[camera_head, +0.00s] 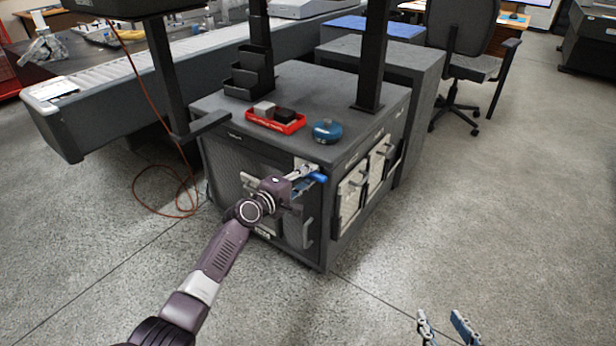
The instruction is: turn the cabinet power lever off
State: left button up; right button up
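The dark grey cabinet (222,160) stands in the middle of the view, its front turned towards me. My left arm reaches up from the bottom left. My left gripper (314,174) is at the upper right of the cabinet front, close to a pale panel there. Its silver and blue fingers show only in part beyond the wrist, so I cannot tell whether they are open or shut. I cannot make out the power lever; the gripper and wrist cover that part of the front. My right gripper (447,328) is at the bottom edge, open and empty above the floor.
On the cabinet top are a red tray (275,121) with small blocks, a round blue object (327,131) and black bins (250,76). An orange cable (150,170) lies on the floor at left. An office chair (474,66) stands behind right. The floor at right is clear.

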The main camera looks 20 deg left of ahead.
pick_arm(q)
jog(key=shift+s, duration=0.1)
jog(key=v, duration=1.2)
dwell(0.4)
